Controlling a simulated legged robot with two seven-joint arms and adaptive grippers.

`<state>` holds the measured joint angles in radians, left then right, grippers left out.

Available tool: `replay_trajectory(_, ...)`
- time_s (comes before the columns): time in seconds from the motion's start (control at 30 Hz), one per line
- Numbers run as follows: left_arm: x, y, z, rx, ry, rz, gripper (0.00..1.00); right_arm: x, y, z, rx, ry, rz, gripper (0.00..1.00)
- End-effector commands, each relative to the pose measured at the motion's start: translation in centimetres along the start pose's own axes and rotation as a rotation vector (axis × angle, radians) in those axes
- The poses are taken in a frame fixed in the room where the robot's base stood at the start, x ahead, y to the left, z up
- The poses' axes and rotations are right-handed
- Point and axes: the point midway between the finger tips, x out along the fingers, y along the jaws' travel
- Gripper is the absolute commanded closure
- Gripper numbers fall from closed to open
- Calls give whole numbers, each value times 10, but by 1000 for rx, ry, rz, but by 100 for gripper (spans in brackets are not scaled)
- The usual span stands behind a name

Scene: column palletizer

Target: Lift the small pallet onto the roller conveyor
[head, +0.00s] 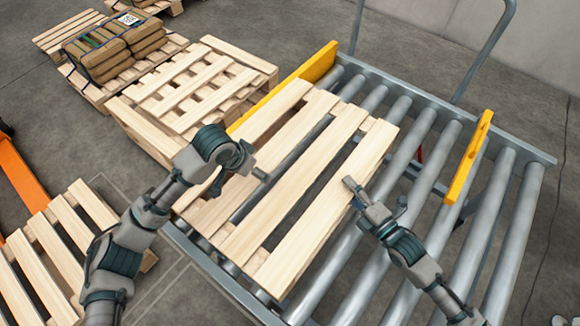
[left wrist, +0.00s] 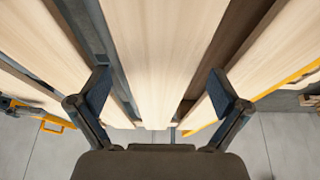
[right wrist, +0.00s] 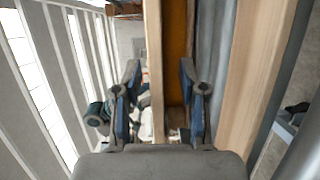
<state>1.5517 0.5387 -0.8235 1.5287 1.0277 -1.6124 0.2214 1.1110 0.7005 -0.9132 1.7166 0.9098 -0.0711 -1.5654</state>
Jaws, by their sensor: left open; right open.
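The small pallet (head: 290,205), made of pale wooden slats, lies on the roller conveyor (head: 400,270), over its left part. Rollers show through the gaps between the slats. My left gripper (head: 262,175) is open above the pallet's left side; in the left wrist view the open fingers (left wrist: 160,95) spread over a pale slat (left wrist: 155,50). My right gripper (head: 350,185) is open at the pallet's right slat; in the right wrist view its fingers (right wrist: 160,85) stand on either side of a narrow wooden edge (right wrist: 153,60). I cannot tell whether either gripper touches the wood.
Yellow guides stand at the conveyor's left (head: 320,65) and right (head: 468,158). A stack of pallets (head: 200,90) stands left of the conveyor. Another pallet holds brown sacks (head: 115,50). A pallet (head: 60,240) lies by an orange fork (head: 22,175). The conveyor's right rollers are bare.

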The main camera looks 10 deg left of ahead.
Motion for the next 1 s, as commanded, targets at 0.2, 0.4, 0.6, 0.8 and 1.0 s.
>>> replay_trajectory(0.2,19,0,0,1,0,-1,0,19,0,0,-1,0,0,59)
replay_trajectory(0.4,22,0,0,1,1,-1,0,22,0,0,-1,0,0,59)
replay_trajectory(0.6,22,0,0,1,0,-1,12,22,0,0,-1,-1,0,71)
replay_trajectory(0.8,22,0,0,0,0,-1,62,22,0,0,0,-1,-1,100)
replay_trajectory(1.0,22,0,0,0,0,-1,92,22,-1,0,0,-1,-2,100)
